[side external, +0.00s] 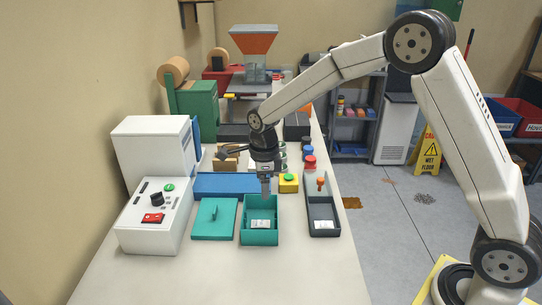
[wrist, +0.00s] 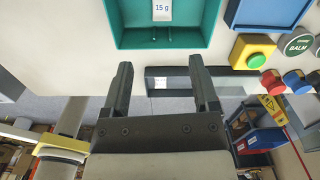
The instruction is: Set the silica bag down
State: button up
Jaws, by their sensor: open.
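A white silica bag (side external: 261,224) lies on the floor of the open teal box (side external: 247,239). In the wrist view the bag (wrist: 162,9) reads "15 g" and lies inside the teal box (wrist: 122,42), cut by the top edge. My gripper (side external: 266,192) is above the back part of the teal box, higher than the bag. In the wrist view its two fingers (wrist: 160,65) are apart with nothing between them. A similar white bag (side external: 321,225) lies in the dark grey tray (side external: 324,213) to the right.
A teal lid (side external: 214,219) with a handle lies left of the box. A blue container (side external: 232,185) and a yellow block with a green button (side external: 289,183) stand behind it. A white machine (side external: 153,216) stands at the left. The front table is clear.

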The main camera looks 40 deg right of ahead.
jog(key=s+d+n+t, duration=0.2)
jog(key=s+d+n, duration=0.1)
jog(key=s+n, duration=1.7)
jog(key=n, duration=0.5)
jog(key=shift+n, duration=0.3)
